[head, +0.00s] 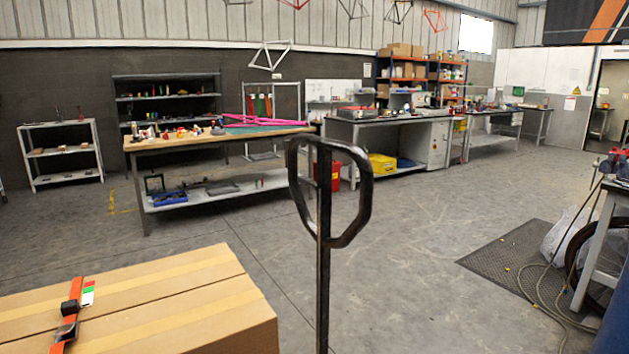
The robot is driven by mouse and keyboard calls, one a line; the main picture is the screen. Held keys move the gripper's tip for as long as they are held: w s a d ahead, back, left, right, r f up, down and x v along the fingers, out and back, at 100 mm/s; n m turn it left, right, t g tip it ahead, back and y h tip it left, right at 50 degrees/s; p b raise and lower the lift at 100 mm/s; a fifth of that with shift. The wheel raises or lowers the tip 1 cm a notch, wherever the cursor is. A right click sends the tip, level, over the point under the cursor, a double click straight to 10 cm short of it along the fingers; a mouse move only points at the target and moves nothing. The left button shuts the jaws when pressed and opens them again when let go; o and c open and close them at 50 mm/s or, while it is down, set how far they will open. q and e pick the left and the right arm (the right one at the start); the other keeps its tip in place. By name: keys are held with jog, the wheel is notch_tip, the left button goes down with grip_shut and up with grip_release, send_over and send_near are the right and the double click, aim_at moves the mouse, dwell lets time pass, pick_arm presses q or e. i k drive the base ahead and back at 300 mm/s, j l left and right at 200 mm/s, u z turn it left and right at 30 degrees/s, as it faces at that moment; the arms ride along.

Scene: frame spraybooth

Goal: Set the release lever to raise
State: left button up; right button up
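A dark metal pallet-truck handle (365,195) stands upright in the middle of the head view. It is a closed loop on top of a straight shaft (322,300) that runs down out of the picture. A narrow upright bar (324,190) shows inside the loop, left of its middle. I cannot tell whether this bar is the release lever or part of the shaft, and no lever position can be read. Neither of my grippers is in view, and nothing touches the handle.
Large cardboard boxes (190,310) fill the lower left, close to the handle. An orange strap-like item with a black block (70,306) lies on them. A wooden-topped workbench (200,143) stands behind. A dark floor mat (520,258) and hoses lie at right. The floor between is clear.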

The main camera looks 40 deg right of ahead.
aim_at(305, 180)
jog(key=l+u, duration=0.1)
jog(key=l, duration=0.95)
jog(key=k+l, duration=0.1)
jog(key=l, duration=0.95)
jog(key=k+l+u, duration=0.15)
jog(key=l, duration=0.9)
jog(key=k+l, duration=0.35)
jog(key=k, duration=0.3)
jog(key=i+z, duration=0.45)
jog(key=i+j+z, duration=0.15)
jog(key=i+z, duration=0.35)
